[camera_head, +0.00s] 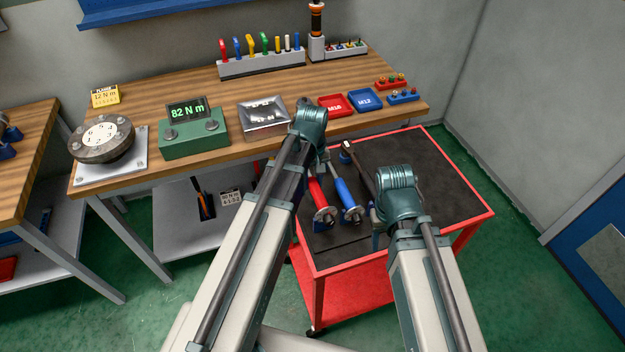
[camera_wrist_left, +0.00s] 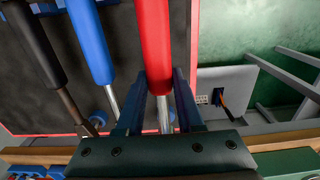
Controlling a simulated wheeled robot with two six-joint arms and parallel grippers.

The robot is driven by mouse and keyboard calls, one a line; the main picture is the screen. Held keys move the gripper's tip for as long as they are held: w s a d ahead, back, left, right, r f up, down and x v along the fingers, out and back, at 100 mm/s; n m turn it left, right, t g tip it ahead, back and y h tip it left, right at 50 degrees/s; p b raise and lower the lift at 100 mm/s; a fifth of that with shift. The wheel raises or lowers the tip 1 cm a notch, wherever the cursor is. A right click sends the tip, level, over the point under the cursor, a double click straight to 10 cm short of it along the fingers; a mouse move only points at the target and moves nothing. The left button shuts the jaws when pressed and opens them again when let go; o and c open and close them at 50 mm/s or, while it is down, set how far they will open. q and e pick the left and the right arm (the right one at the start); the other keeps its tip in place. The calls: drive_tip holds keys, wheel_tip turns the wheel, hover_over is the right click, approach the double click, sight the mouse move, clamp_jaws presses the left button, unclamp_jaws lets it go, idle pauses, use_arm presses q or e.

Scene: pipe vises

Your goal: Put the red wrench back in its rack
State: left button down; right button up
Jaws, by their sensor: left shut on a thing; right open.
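The red wrench (camera_head: 318,193) has a red handle and a silver shaft, and it shows over the left part of the red cart. My left gripper (camera_wrist_left: 160,100) is shut on it, with the fingers on both sides where the red handle (camera_wrist_left: 152,45) meets the shaft. In the head view my left arm hides the wrench's far end. A blue-handled wrench (camera_head: 345,192) lies just to its right, and a black-handled one (camera_wrist_left: 35,45) shows beyond it in the left wrist view. My right gripper (camera_head: 378,232) is open over the cart, partly hidden by its wrist. I cannot clearly make out the rack.
The red cart has a black mat (camera_head: 430,165), with free room on its right side. The wooden workbench (camera_head: 215,95) behind holds a green torque display (camera_head: 192,130) reading 82 N m, a metal box (camera_head: 263,117), and red (camera_head: 336,105) and blue (camera_head: 365,101) trays.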

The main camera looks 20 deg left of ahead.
use_arm(q)
drive_tip(key=shift+f+b, duration=1.95)
drive_tip(key=shift+b, duration=0.05)
idle(1.8)
drive_tip(key=shift+c, duration=2.3)
unclamp_jaws()
wheel_tip(320, 180, up, 14)
drive_tip(key=p, duration=1.4)
drive_tip(key=shift+f, duration=0.1)
